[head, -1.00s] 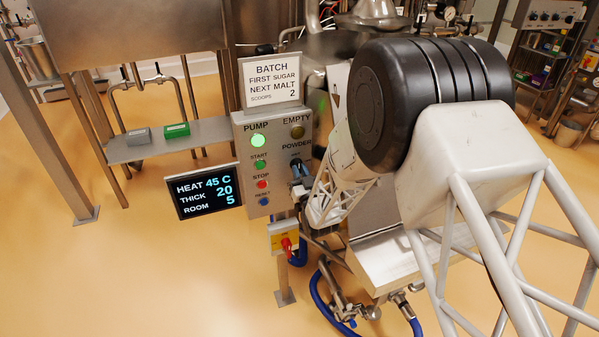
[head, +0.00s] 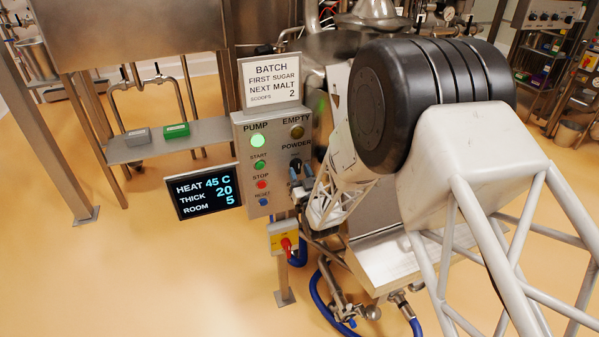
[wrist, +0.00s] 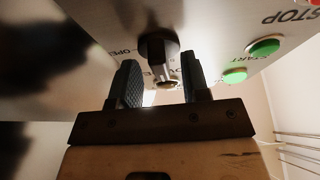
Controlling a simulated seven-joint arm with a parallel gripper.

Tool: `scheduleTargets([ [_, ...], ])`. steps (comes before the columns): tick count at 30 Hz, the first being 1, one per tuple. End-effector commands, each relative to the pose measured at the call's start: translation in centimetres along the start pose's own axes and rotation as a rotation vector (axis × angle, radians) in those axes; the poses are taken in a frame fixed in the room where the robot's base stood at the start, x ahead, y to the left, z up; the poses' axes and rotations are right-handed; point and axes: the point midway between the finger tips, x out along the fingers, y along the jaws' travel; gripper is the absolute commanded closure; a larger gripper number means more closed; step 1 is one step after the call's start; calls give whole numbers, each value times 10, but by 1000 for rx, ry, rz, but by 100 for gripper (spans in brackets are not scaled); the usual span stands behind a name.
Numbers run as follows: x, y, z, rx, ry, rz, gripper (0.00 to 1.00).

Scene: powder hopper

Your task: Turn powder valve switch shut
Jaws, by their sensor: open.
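The powder valve switch (head: 295,163) is a dark knob under the word POWDER on the grey control panel (head: 243,140). My gripper (head: 301,176) is open right at the panel, just below the switch in the head view. In the wrist view the two dark ribbed fingers of my gripper (wrist: 159,68) stand either side of the switch, with gaps. I see no grip on it.
Start (head: 260,165), stop (head: 262,183) and reset (head: 263,201) buttons sit close left of the switch. A display (head: 204,191) juts out left, and a yellow box with a red knob (head: 286,243) hangs below. The pump lamp (head: 258,141) glows green.

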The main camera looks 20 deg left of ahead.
Motion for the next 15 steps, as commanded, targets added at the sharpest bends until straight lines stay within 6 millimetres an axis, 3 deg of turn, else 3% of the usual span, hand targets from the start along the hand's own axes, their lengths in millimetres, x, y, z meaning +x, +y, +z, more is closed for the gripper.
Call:
scheduleTargets([
  [15,-58,0,0,0,-1,1,57],
])
